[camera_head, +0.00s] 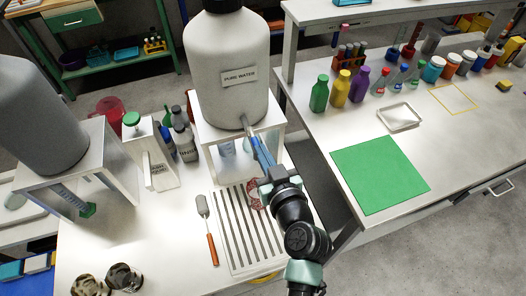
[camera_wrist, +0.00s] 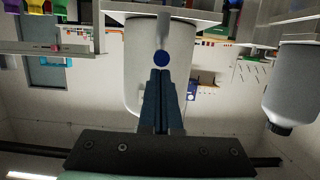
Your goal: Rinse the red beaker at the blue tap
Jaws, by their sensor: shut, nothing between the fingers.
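A clear reddish beaker (camera_head: 254,196) stands on the slatted drain rack (camera_head: 222,225), partly hidden behind my wrist. The large white "PURE WATER" tank (camera_head: 222,92) stands above it on a white stand. Its grey tap (camera_head: 245,122) points down toward the rack. In the wrist view the tap's round blue end (camera_wrist: 162,58) shows just beyond my fingertips; whether they touch it I cannot tell. My gripper (camera_head: 257,138) is shut and empty, up at the tap and above the beaker. Its closed fingers also show in the wrist view (camera_wrist: 161,76).
A second grey tank (camera_head: 38,115) stands at the left with a green tap (camera_head: 88,210). A red vessel (camera_head: 111,108) and several bottles stand behind. A green mat (camera_head: 380,174) lies on the right bench.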

